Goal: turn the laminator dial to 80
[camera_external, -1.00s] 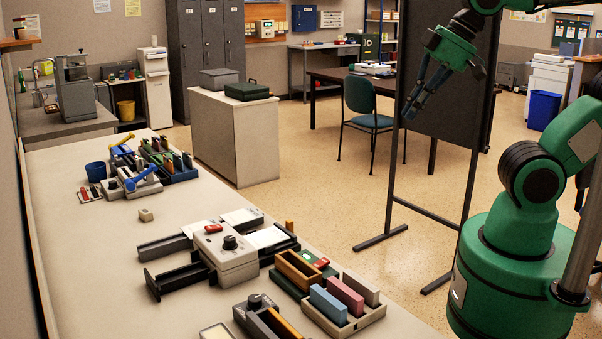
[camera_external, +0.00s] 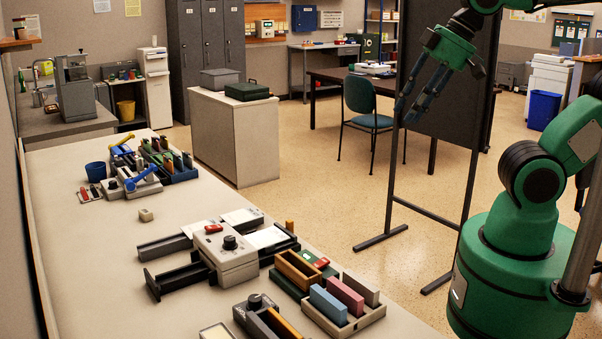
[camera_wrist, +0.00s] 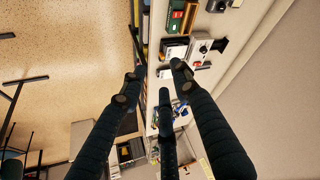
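A pale grey box machine (camera_external: 232,262) with a black dial (camera_external: 230,242) and a red switch (camera_external: 213,229) stands mid-bench, dark trays at its sides. It looks like the laminator; no label is readable. It also shows in the wrist view (camera_wrist: 195,42) with its dial (camera_wrist: 204,49). A darker device with another black dial (camera_external: 255,300) stands at the bench's front edge. The dial settings are too small to read. My gripper (camera_external: 412,108) is in the air, right of the bench and well apart from both dials. Its fingers are spread and empty, also in the wrist view (camera_wrist: 157,84).
A dark board on a stand (camera_external: 440,105) is close behind my gripper. The bench's left side is mostly clear.

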